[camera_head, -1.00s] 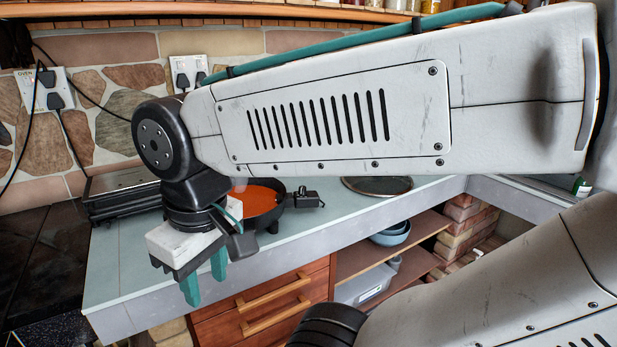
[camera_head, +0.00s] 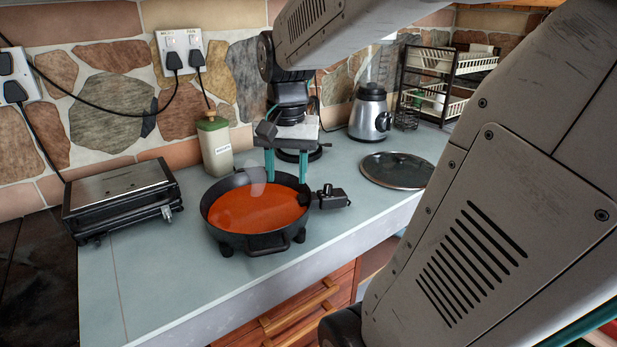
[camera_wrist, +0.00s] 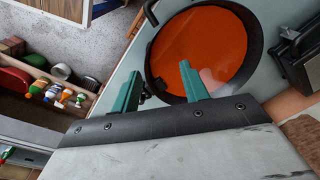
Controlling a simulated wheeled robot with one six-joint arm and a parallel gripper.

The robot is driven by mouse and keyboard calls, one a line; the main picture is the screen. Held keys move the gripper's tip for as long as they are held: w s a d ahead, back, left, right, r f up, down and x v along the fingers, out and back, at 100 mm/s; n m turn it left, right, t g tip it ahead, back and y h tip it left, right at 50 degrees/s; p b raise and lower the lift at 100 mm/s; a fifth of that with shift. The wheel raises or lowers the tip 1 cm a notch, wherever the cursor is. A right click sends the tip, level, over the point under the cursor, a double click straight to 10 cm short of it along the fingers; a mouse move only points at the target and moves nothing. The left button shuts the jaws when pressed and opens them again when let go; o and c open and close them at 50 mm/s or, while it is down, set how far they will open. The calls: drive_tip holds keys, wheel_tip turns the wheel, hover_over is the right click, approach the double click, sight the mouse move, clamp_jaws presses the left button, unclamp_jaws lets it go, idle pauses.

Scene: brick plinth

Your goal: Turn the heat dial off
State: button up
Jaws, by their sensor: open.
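A black electric pan (camera_head: 228,235) filled with orange-red liquid stands on the counter. Its black heat control unit (camera_head: 330,197) sticks out from the pan's right side; the dial's markings are too small to read. My gripper (camera_head: 287,179) points down at the pan's back right rim, left of and behind the control unit in the head view. Its two teal fingers are apart with nothing between them. In the wrist view, the fingers (camera_wrist: 160,75) overlap the edge of the pan (camera_wrist: 249,78), and a small dark part of the control unit shows between them, mostly hidden.
A glass lid (camera_head: 397,170) lies right of the pan. A bottle (camera_head: 215,145) stands behind the pan, a metal-topped grill (camera_head: 120,197) to its left. A blender (camera_head: 370,112) and dish rack (camera_head: 447,75) stand at the back right. Counter (camera_head: 170,285) in front is clear.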

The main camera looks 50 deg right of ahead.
sight(328, 185)
drive_tip(key=d+f+m, duration=0.1)
drive_tip(key=d+m, duration=0.1)
drive_tip(key=d, duration=0.3)
drive_tip(key=w+d+f+m, duration=0.1)
drive_tip(key=d+m, duration=0.2)
drive_tip(key=d, duration=0.3)
drive_tip(key=d+f+m, duration=0.1)
drive_tip(key=d+m, duration=0.2)
drive_tip(key=d, duration=0.2)
drive_tip(key=shift+w+d+f, duration=0.2)
drive_tip(key=shift+w+f, duration=0.1)
drive_tip(key=shift+w, duration=0.1)
wheel_tip(328, 185, down, 7)
drive_tip(key=shift+w+d+r, duration=0.1)
drive_tip(key=shift+d+r, duration=0.05)
drive_tip(key=shift+f, duration=0.5)
drive_tip(key=shift+c, duration=0.4)
clamp_jaws()
